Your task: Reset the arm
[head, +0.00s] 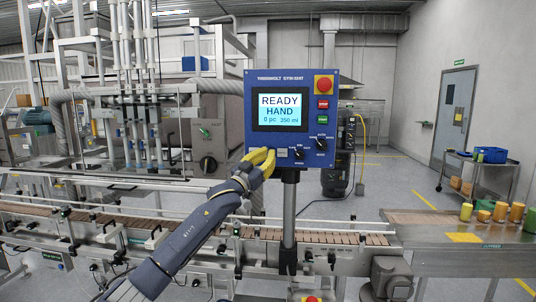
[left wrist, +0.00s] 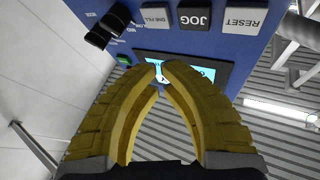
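The blue control panel (head: 290,85) stands on a post. Its screen (head: 279,106) reads READY, HAND, 0 pc, 350 ml. My left gripper (head: 266,157) is at the panel's lower left corner, in front of the lower button row. Its yellow fingers meet at the tips with nothing between them; I cannot tell whether they touch the panel. The left wrist view shows the fingertips (left wrist: 161,66) over the screen's edge, with the RESET button (left wrist: 245,19), JOG button (left wrist: 194,18) and ONE FILL button (left wrist: 155,17) beyond them. My right gripper is out of view.
A red emergency stop (head: 324,85) and two black knobs (head: 321,144) are on the panel's right side. The conveyor (head: 340,238) runs below the panel. A steel table (head: 470,258) with several yellow and green containers is at right.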

